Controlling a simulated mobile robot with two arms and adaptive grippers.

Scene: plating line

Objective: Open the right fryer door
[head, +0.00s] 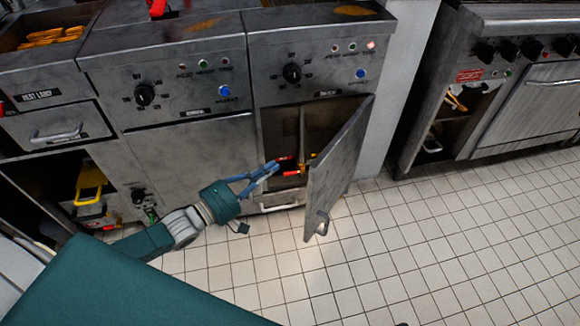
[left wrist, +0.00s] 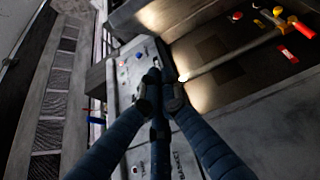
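The right fryer door (head: 338,170) is a grey metal panel. It stands swung well outward, hinged on its right side, with its handle (head: 322,223) low at the free edge. The right fryer's cabinet (head: 283,122) is open, with pipework and red and yellow fittings inside. My left gripper (head: 274,167) is at the left side of this opening, left of the door and apart from the handle. Its blue fingers are drawn together at the tips and hold nothing visible. In the left wrist view the fingertips (left wrist: 160,88) show before the fryer front. My right gripper is out of view.
The left fryer door (head: 190,157) is shut. A heat-lamp drawer unit (head: 55,125) stands further left, above an open bay with yellow and red parts. A range (head: 530,100) stands at the right. The tiled floor (head: 440,240) right of the open door is clear.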

